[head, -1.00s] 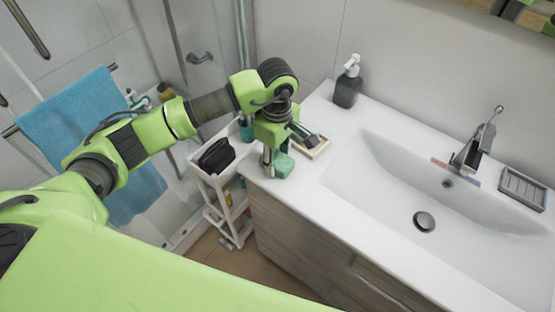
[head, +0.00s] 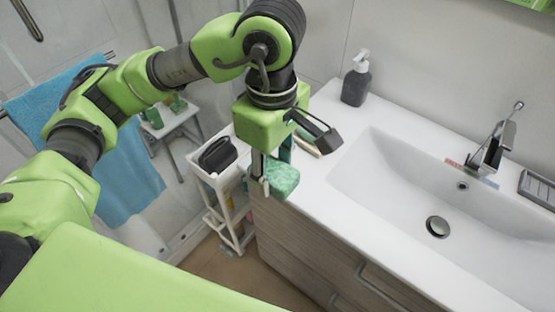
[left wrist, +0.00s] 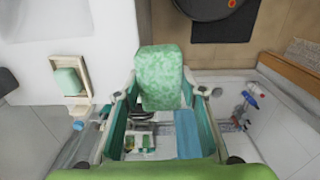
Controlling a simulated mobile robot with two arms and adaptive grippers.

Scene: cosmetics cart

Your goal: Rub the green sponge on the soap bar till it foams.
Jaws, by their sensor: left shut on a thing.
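My left gripper (head: 268,180) is shut on the green sponge (head: 284,180), a mottled green block. It is held up near the counter's left front corner. In the left wrist view, the sponge (left wrist: 160,75) sits between both fingers of the gripper (left wrist: 160,93). The pale green soap bar (left wrist: 68,82) lies in a wooden soap dish (left wrist: 84,72) on the counter, to the left of the sponge and apart from it. In the head view, only part of the dish (head: 306,146) shows behind my gripper, and the soap bar is hidden. My right gripper is out of view.
The white counter (head: 340,190) holds a dark soap dispenser (head: 355,86), a sink basin (head: 400,190) and a tap (head: 489,152). A white cart (head: 222,181) with a black pouch (head: 217,154) on top stands left of the counter. A blue towel (head: 125,165) hangs at left.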

